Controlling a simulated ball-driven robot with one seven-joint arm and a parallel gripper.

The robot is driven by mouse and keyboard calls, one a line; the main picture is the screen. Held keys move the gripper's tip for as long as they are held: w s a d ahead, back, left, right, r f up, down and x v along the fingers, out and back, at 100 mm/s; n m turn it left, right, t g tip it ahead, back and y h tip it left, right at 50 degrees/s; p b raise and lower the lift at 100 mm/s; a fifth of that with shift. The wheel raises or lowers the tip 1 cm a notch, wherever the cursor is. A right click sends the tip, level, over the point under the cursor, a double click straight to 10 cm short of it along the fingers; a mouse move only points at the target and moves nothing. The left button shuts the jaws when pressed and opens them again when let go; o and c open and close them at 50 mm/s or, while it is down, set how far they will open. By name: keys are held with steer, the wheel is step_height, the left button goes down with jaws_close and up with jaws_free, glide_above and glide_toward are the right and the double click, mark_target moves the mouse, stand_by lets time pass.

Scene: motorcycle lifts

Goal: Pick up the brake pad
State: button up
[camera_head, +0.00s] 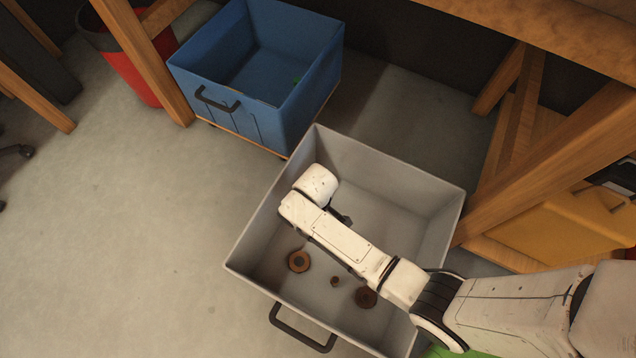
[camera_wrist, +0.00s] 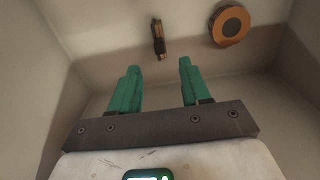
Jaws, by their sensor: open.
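My gripper (camera_wrist: 159,64) is open and empty, with two green fingers apart in the wrist view. In the head view it is mostly hidden behind my white arm, inside a grey bin. No part is clearly recognisable as a brake pad. In the wrist view, a small brown cylindrical part (camera_wrist: 158,38) lies just beyond the fingertips, roughly in line with the gap. A round part with an orange-brown rim and dark centre (camera_wrist: 229,24) lies to its right. The head view shows a brown ring (camera_head: 299,261), a small brown part (camera_head: 335,282) and a darker round part (camera_head: 366,297) on the bin floor.
The grey bin (camera_head: 262,226) has high walls around my gripper and a black handle at its front. A blue bin (camera_head: 300,95) stands behind it. A wooden frame (camera_head: 545,165) rises at the right.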

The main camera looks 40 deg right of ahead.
step_height(320, 180, down, 10)
steer(key=b, duration=0.5)
steer(key=shift+s+d+r+b, duration=0.1)
steer(key=shift+s+r+b, duration=0.1)
steer(key=shift+b, duration=0.2)
steer(key=shift+r, duration=0.1)
steer(key=shift+c, duration=0.3)
jaws_close()
